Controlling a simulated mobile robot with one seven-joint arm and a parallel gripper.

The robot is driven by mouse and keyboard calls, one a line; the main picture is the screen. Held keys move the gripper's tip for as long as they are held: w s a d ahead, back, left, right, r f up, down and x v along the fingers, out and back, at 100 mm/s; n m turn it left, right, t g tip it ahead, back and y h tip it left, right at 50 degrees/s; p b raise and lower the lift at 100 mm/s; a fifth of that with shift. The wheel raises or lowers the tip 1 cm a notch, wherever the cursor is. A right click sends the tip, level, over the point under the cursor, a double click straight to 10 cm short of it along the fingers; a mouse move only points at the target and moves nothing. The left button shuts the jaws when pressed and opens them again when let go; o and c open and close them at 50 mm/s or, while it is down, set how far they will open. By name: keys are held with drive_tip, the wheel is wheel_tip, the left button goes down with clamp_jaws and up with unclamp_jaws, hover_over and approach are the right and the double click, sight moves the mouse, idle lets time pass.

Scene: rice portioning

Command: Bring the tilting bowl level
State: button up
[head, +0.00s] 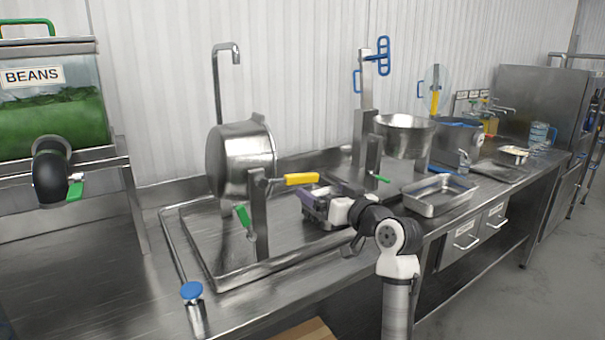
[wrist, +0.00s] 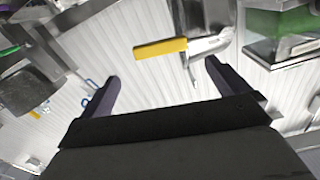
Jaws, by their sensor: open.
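The tilting bowl (head: 240,160) is a steel pan hung on a post at the left of the bench, tipped well over to one side. Its yellow handle (head: 301,179) sticks out to the right of the post (head: 259,215). A green handle (head: 243,216) hangs below the bowl. My gripper (head: 313,196) is open and empty, just right of and below the yellow handle. In the wrist view the yellow handle (wrist: 160,48) lies crosswise beyond the gap between my open fingers (wrist: 162,72), apart from both.
A second steel bowl (head: 404,136) stands level to the right, with a shallow steel tray (head: 438,195) in front. A beans dispenser (head: 52,110) is at the far left. A tall tap (head: 217,85) rises behind the bowl.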

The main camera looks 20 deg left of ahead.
sight(304, 178)
drive_tip(key=p+x, duration=0.3)
drive_tip(key=x, duration=0.6)
drive_tip(key=shift+w+a+r, duration=0.15)
drive_tip(key=shift+w+a, duration=0.05)
drive_tip(key=shift+a, duration=0.05)
drive_tip(key=shift+w+a, duration=0.3)
drive_tip(key=shift+a, duration=0.15)
drive_tip(key=c, duration=1.2)
